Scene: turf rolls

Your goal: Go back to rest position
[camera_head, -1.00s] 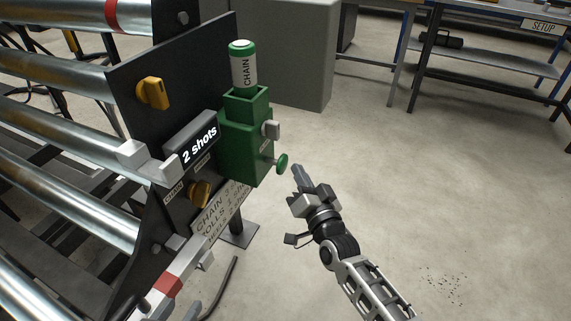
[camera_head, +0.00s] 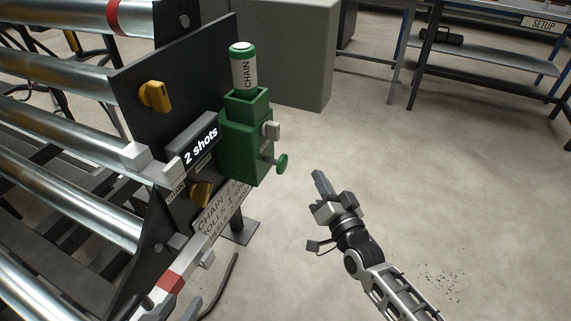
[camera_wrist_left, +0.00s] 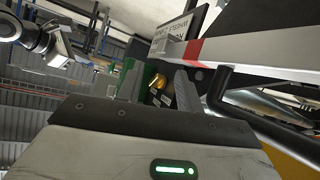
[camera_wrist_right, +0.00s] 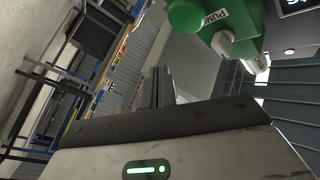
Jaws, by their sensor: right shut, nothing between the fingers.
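My right gripper (camera_head: 319,180) is shut and empty, to the right of the green chain oiler (camera_head: 245,145) and apart from its round green knob (camera_head: 282,163). In the right wrist view its fingers (camera_wrist_right: 158,86) lie together, with the green knob (camera_wrist_right: 187,16) above them. My left gripper (camera_wrist_left: 159,88) shows in the left wrist view, its two fingers apart with nothing held. Beyond its gap are a brass-coloured knob and the green oiler. I cannot make it out in the head view.
The roller machine's dark panel (camera_head: 125,95) with yellow knobs (camera_head: 155,95) and a "2 shots" display (camera_head: 200,145) fills the left. A red and white bar (camera_wrist_left: 255,55) is close to my left gripper. Open floor (camera_head: 430,180) lies right; a bench (camera_head: 480,55) stands behind.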

